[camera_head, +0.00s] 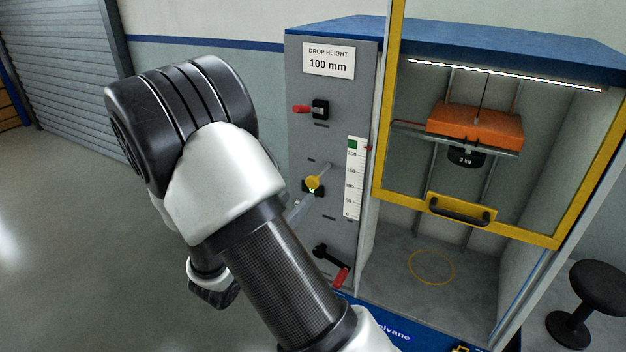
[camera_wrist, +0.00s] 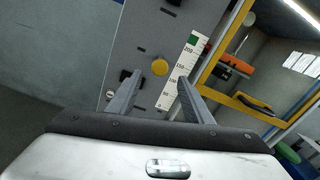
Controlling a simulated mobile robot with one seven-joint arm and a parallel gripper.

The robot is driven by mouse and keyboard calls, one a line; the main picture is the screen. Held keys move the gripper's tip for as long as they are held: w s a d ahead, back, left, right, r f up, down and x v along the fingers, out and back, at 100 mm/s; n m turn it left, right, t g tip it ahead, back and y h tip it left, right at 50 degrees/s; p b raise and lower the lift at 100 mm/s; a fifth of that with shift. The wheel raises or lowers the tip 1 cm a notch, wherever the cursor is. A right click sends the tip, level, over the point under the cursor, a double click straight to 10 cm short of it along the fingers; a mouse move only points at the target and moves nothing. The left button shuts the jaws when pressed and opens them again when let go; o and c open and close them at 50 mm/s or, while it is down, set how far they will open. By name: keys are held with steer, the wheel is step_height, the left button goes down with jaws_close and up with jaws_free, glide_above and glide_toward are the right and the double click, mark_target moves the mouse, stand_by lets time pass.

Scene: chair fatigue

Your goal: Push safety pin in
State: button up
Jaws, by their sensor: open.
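The safety pin appears to be the yellow round knob (camera_head: 313,182) on a pale shaft, standing out from the grey panel of the test cabinet. In the wrist view, the yellow knob (camera_wrist: 159,67) shows just beyond the gap between my fingertips. My gripper (camera_wrist: 159,80) is open, with one finger on each side of this line and nothing between them. In the head view my arm hides most of the gripper; a grey finger shows just below and left of the knob. I cannot tell whether a finger touches it.
The panel also has a red-handled switch (camera_head: 302,109) above, a black crank with a red grip (camera_head: 340,275) below, and a white scale (camera_head: 354,180) to the right. A yellow-framed door (camera_head: 460,209) fronts the cabinet. An orange block (camera_head: 475,125) hangs inside above a clear floor.

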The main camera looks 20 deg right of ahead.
mark_target(311, 183)
steer(key=x, duration=1)
steer(key=shift+w+d, duration=0.15)
steer(key=shift+w, duration=0.05)
